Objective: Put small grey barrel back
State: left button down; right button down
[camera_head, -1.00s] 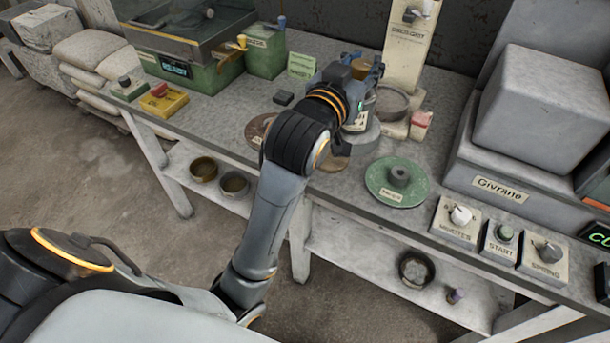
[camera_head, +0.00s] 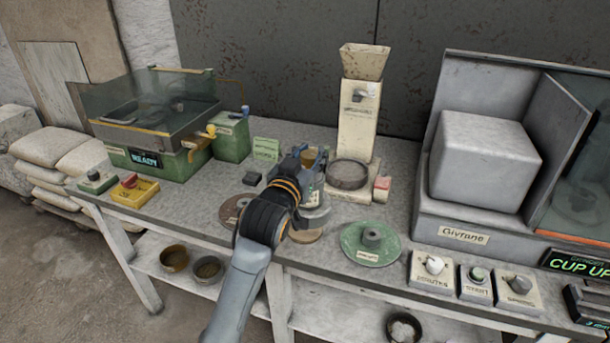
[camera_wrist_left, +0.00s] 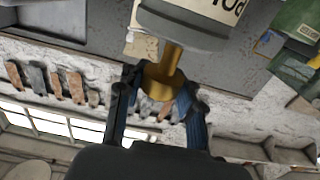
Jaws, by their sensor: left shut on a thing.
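My left gripper (camera_head: 309,160) is over the middle of the bench. Its blue fingers (camera_wrist_left: 157,86) are shut around the brass-coloured neck (camera_wrist_left: 166,66) of a grey, rounded piece (camera_wrist_left: 190,28) with a pale printed label, likely the small grey barrel. In the head view the pale labelled side of this piece (camera_head: 313,196) shows below the fingers, above a grey round base; whether it touches that base I cannot tell. My arm hides part of it. My right gripper is not in view.
A grey round dish (camera_head: 348,174) stands close right of the gripper, before a cream hopper tower (camera_head: 359,115). A green disc (camera_head: 370,252) with a grey hub lies at front right. The Givrane machine (camera_head: 464,237) is further right, a green tank unit (camera_head: 158,165) left.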

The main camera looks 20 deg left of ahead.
pick_arm(q)
jog(key=w+f, duration=0.1)
jog(key=w+a+f, duration=0.1)
jog(key=f, duration=0.1)
jog(key=w+a+f, duration=0.1)
jog(key=shift+w+f, duration=0.15)
jog(key=shift+f, duration=0.25)
jog(key=shift+w+f+p, duration=0.15)
jog(key=shift+f+p, duration=0.3)
jog(key=shift+f, duration=1.4)
jog(key=c, duration=0.9)
grip_release()
jog(key=shift+f, duration=0.15)
jog(key=shift+o, duration=0.2)
jog(key=s+b, duration=0.1)
jog(key=s, duration=1.1)
jog(key=shift+a+r, duration=0.25)
jog(key=shift+a, duration=0.05)
